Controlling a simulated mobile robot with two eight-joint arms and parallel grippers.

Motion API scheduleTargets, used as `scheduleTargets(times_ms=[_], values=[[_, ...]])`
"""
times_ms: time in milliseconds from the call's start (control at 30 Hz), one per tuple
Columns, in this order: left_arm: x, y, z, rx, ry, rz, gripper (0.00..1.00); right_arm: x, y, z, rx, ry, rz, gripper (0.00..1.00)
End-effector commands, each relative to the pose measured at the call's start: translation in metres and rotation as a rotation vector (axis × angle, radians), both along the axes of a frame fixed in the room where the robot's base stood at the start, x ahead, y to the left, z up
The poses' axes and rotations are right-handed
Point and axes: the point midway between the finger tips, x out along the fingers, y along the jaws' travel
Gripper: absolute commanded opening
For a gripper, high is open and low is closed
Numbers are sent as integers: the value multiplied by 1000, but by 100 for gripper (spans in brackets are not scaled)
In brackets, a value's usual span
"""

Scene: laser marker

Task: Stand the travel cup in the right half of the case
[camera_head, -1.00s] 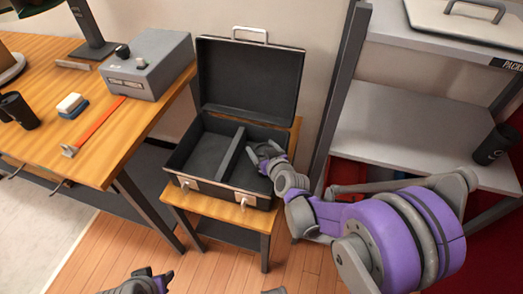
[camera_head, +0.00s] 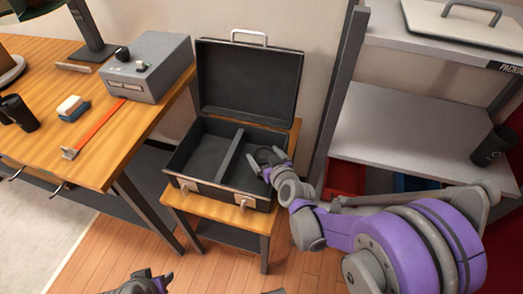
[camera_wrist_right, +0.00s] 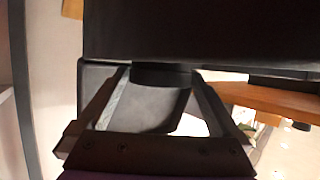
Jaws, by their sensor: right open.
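The open case (camera_head: 226,192) stands on a small wooden stand, its lid leaning up at the back and a divider splitting it into left and right halves. My right gripper (camera_head: 265,158) is open inside the right half. In the right wrist view, a dark rounded shape (camera_wrist_right: 165,75) shows between its open fingers; I cannot tell whether it is a cup or part of the case. A black cup (camera_head: 492,146) with a pale mark stands on the right shelf. My left gripper (camera_head: 143,284) barely shows at the bottom edge.
The case's left half looks empty.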

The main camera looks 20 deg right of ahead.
Motion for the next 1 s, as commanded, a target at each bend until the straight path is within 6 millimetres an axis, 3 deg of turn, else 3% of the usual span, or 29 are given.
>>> scheduleTargets(times_ms=[100,300,533,667,833,1000], values=[[0,0,7,0,-3,0,50,-27,-2,13,1,0,-1,100],[0,0,16,0,-5,0,50,-62,-6,27,0,-1,-2,100],[0,0,20,0,-7,0,50,-82,-5,34,2,8,4,100],[0,0,20,0,-7,0,50,-99,7,35,14,86,42,100],[0,0,20,0,-7,0,50,-154,26,29,28,327,85,100],[0,0,20,0,-7,0,50,-222,20,22,6,577,34,100]])
